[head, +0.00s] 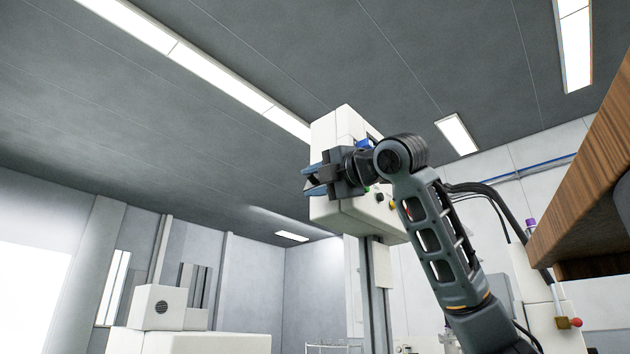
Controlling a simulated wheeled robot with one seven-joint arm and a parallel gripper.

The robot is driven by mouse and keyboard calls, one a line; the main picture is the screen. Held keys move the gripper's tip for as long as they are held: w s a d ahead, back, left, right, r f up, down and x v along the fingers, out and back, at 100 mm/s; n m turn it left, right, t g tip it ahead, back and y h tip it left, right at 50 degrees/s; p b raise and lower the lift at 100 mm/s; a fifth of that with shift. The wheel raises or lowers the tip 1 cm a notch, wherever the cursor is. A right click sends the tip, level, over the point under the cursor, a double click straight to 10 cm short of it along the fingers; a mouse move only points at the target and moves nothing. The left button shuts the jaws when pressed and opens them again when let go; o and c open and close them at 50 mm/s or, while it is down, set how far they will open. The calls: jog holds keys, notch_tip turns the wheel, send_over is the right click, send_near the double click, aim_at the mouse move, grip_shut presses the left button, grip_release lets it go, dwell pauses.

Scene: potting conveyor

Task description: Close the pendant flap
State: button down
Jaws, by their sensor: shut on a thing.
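The white pendant box (349,212) hangs on a grey post, with small coloured buttons on its lower front. Its upper white part (337,125) rises behind my gripper, and a bit of blue shows at its right side. My gripper (313,181) is in front of the box's left side, pointing left, with its two blue-tipped fingers one above the other. It is shut on what appears to be the pendant flap, but the held part is mostly hidden by the fingers. I cannot tell the flap's angle.
A brown wooden edge (585,185) juts in at the right, close to my arm. A white machine with a round vent (158,306) stands at the lower left. Hoses and a red knob (576,323) are at the lower right. The space left of my gripper is clear.

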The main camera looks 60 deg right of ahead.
jog(key=c, duration=1.2)
grip_release()
jog(key=shift+d+r, duration=0.1)
jog(key=shift+d, duration=0.15)
jog(key=shift+o, duration=0.7)
jog(key=shift+d, duration=0.1)
jog(key=b+v, duration=0.2)
jog(key=v, duration=0.7)
jog(key=shift+d+f, duration=0.2)
jog(key=shift+d, duration=0.2)
jog(key=shift+s, duration=0.15)
